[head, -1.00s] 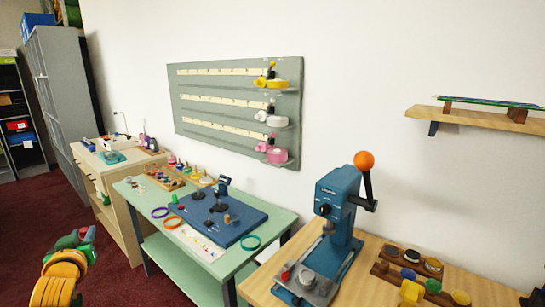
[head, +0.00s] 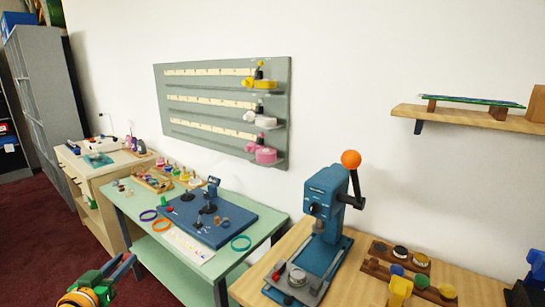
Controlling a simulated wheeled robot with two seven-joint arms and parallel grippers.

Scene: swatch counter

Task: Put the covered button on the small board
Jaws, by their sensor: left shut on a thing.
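My left gripper (head: 124,268) is low at the left edge, in front of the green table. It is shut, but what it holds is too small and dark to make out. A covered button cannot be told for certain among the small pieces in view. On the wooden table at the lower right, a narrow brown board (head: 375,268) carries several small round coloured pieces. I cannot tell which board the task means.
A blue lever press (head: 324,205) with an orange knob stands on the wooden table. The green table (head: 262,238) holds a blue base plate (head: 232,233), coloured rings and a white card (head: 186,246). A grey rail panel (head: 222,68) hangs on the wall. Dark red floor is open at left.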

